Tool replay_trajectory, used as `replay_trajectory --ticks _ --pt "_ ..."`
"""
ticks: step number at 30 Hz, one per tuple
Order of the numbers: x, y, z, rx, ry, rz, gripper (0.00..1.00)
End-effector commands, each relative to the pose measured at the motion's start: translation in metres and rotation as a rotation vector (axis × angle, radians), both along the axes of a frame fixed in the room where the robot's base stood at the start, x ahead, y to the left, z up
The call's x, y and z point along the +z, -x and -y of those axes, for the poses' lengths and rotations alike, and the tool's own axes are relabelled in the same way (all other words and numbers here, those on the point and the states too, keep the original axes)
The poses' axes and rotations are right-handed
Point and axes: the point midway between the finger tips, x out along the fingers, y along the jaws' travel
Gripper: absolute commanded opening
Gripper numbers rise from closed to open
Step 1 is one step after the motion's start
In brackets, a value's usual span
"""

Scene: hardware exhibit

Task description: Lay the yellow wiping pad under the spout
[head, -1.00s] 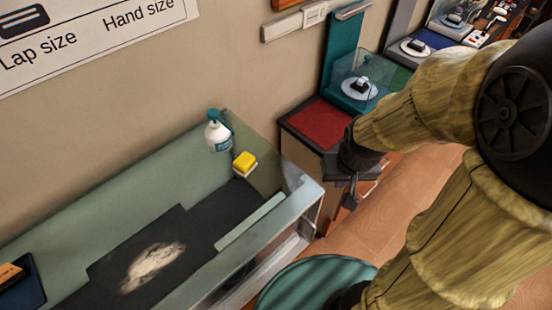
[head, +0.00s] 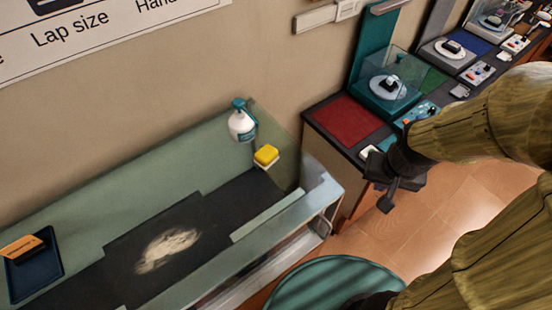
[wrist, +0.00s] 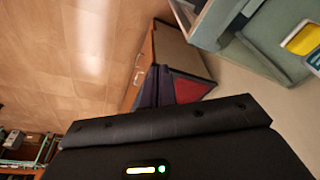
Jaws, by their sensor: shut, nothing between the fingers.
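The yellow wiping pad (head: 266,155) sits on a small pale holder at the right end of the green-walled trough (head: 180,200). It also shows at the right edge of the wrist view (wrist: 303,38). A white bottle with a teal pump top (head: 242,124) stands beside the pad, at the back wall; its spout is too small to make out clearly. My gripper (head: 388,203) is shut and empty, to the right of the trough and well apart from the pad, in front of the exhibit counter.
The counter with a red panel (head: 348,118) and a clear-covered teal device (head: 388,90) runs back right. A blue tray (head: 34,275) lies at the trough's left. A round teal top (head: 335,285) stands in front. A pale smear (head: 168,250) marks the dark trough floor.

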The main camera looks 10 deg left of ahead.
Motion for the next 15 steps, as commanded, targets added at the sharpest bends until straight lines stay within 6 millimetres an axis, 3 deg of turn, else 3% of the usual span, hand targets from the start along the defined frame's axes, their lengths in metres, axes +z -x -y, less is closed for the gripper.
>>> replay_trajectory --ticks 15 --pt "0.005 -0.037 -0.075 -0.818 -0.174 -0.132 0.0"
